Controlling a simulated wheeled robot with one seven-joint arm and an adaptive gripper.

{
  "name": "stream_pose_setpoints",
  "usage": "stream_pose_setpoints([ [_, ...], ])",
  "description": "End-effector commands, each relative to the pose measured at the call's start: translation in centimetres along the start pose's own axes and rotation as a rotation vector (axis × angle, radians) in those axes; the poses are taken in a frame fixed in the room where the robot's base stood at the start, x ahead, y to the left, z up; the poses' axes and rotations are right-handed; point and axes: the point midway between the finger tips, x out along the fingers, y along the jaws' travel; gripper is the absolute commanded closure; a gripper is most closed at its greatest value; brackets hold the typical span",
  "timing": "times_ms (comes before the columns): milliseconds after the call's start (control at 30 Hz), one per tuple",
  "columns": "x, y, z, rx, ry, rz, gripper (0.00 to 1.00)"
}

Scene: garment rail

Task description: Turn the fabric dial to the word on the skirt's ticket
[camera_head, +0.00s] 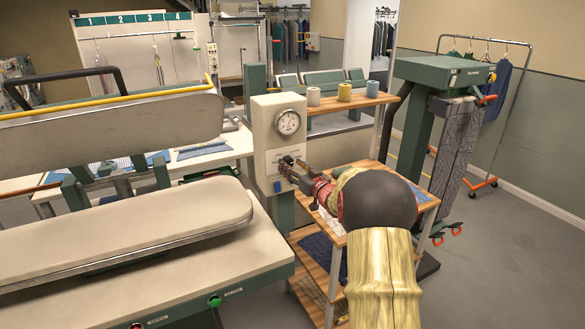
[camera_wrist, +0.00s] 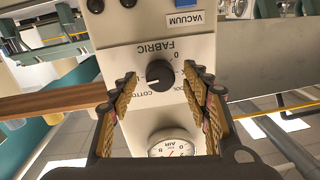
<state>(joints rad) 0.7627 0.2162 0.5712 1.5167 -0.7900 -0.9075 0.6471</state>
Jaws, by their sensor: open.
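The fabric dial (camera_wrist: 160,73) is a black round knob on a pale control box (camera_head: 262,140). In the wrist view it appears upside down, with the word FABRIC on one side, COTTON readable, and another word partly hidden by a finger. My gripper (camera_wrist: 163,82) is open, its fingertips on either side of the dial with gaps between. In the head view my gripper (camera_head: 288,165) is at the box's front and covers the dial. A dark blue garment (camera_head: 496,90) hangs on the rail at right; I cannot tell if it is the skirt. No ticket is readable.
An air gauge (camera_head: 288,122) is above the dial on the box. A blue switch (camera_head: 277,186) is below, by the VACUUM label (camera_wrist: 183,18). A pressing machine (camera_head: 150,225) fills the left. A wooden shelf (camera_head: 330,106) with thread cones stands close on the right.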

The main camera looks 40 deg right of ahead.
Motion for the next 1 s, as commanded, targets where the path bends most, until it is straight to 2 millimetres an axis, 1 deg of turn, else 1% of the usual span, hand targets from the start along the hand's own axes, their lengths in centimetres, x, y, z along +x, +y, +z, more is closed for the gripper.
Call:
stream_pose_setpoints([
  [133, -0.02, -0.01, -0.03, 0.0, 0.0, 0.0, 0.53],
  [900, -0.04, 0.0, -0.01, 0.0, 0.0, 0.0, 0.96],
  [1000, -0.04, 0.0, -0.01, -0.002, 0.0, 0.0, 0.96],
])
